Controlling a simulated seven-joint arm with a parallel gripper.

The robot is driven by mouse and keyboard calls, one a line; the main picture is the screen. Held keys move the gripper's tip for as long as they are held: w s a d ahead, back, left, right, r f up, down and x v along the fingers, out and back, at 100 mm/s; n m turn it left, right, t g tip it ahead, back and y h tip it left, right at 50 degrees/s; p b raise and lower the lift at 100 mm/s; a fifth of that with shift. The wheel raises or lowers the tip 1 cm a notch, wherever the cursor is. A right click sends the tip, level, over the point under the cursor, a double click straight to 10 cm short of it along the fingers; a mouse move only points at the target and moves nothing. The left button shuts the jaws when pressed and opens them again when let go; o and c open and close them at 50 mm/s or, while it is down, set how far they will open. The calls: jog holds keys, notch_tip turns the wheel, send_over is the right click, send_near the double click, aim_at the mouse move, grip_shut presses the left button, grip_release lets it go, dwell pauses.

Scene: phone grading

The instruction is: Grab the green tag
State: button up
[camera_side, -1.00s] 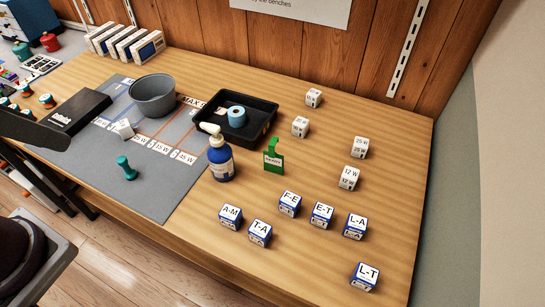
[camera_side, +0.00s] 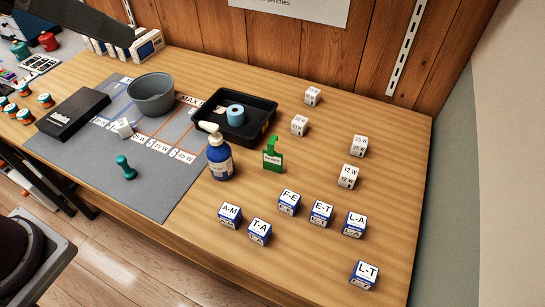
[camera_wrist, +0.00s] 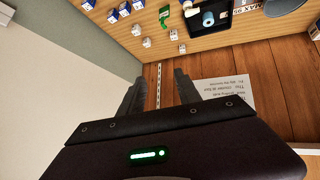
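The green tag (camera_side: 273,158) stands upright on the wooden table, with a white label on its front and a hook-shaped top. It stands right of the blue pump bottle (camera_side: 220,158) and in front of the black tray. It also shows small at the top of the wrist view (camera_wrist: 164,14). My gripper (camera_wrist: 158,88) is open and empty, its two dark fingers apart, well away from the tag. In the side view only a dark part of my arm shows at the top left; the fingertips cannot be made out there.
The black tray (camera_side: 262,128) holds a light-blue roll (camera_side: 235,115). A grey bowl (camera_side: 151,95) stands on the grey mat (camera_side: 165,190). White cubes (camera_side: 299,125) and blue-white lettered boxes (camera_side: 321,213) stand right of and in front of the tag. The wooden wall (camera_side: 320,55) rises behind.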

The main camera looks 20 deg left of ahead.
jog(key=w+d+r+t+h, duration=0.2)
jog(key=w+d+r+t, duration=0.1)
jog(key=w+d, duration=0.7)
jog(key=n+t+y, duration=0.2)
jog(key=n+y, duration=0.1)
jog(key=y, duration=0.4)
send_over(274, 138)
jog(key=s+d, duration=0.1)
jog(key=s, duration=0.3)
notch_tip(274, 138, down, 11)
notch_tip(274, 138, down, 26)
jog(key=x, duration=0.6)
jog(key=shift+w+a+f, duration=0.1)
jog(key=shift+w+a, duration=0.1)
jog(key=shift+a, duration=0.25)
jog(key=shift+w+t, duration=0.25)
jog(key=shift+t, duration=0.05)
grip_shut()
